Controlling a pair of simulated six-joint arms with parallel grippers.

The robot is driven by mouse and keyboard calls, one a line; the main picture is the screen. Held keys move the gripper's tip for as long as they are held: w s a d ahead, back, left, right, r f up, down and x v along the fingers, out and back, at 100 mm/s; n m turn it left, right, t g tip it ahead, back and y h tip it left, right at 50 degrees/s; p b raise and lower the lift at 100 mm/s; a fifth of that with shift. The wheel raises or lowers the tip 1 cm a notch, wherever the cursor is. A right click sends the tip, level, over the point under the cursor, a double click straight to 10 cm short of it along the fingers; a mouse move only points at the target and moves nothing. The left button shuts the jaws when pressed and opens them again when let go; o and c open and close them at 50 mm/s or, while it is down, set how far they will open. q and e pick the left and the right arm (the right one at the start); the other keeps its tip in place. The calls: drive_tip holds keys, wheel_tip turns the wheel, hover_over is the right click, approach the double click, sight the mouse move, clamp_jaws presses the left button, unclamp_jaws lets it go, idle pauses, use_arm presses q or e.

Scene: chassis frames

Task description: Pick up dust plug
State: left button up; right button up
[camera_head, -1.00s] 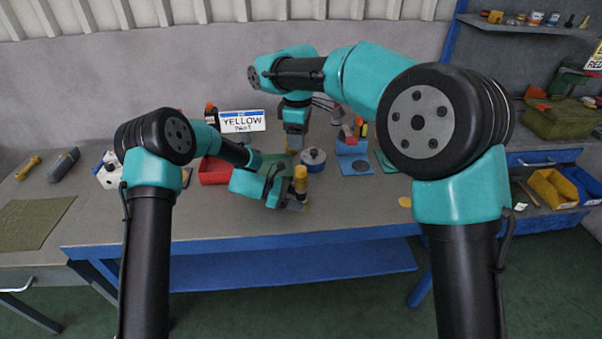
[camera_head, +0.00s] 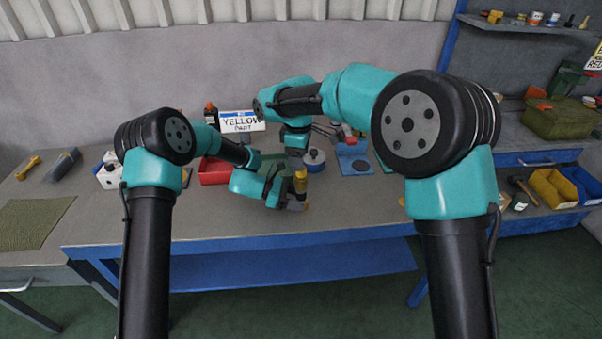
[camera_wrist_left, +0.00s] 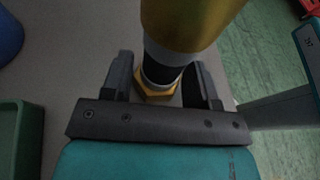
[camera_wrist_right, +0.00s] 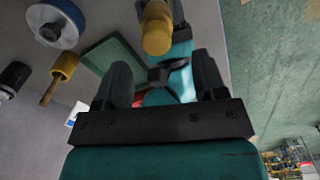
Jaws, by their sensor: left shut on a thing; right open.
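My left gripper (camera_head: 296,204) is shut on a gold cylindrical fitting (camera_head: 300,184), which stands roughly upright above the bench. In the left wrist view the fingers close around its dark neck, between a gold body (camera_wrist_left: 185,20) and a hex collar (camera_wrist_left: 155,88). In the right wrist view a rounded yellow end (camera_wrist_right: 157,38) of it faces me; I cannot tell whether that is the dust plug. My right gripper (camera_wrist_right: 163,80) is open and empty, pointing down behind the fitting and apart from it; its tips are hard to see in the head view.
The right wrist view shows a yellow piece with a brown stem (camera_wrist_right: 63,68) and a green tray (camera_wrist_right: 117,52). The bench front is mostly clear.

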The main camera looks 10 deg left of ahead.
sight(301, 175)
drive_tip(key=shift+f, duration=0.1)
drive_tip(key=shift+w+d+f, duration=0.1)
drive_tip(key=shift+d+f, duration=0.05)
drive_tip(key=shift+f, duration=1.1)
drive_tip(key=shift+w+d+f, duration=0.1)
drive_tip(key=shift+f, duration=1.15)
drive_tip(key=shift+c, duration=0.5)
drive_tip(key=c, duration=0.9)
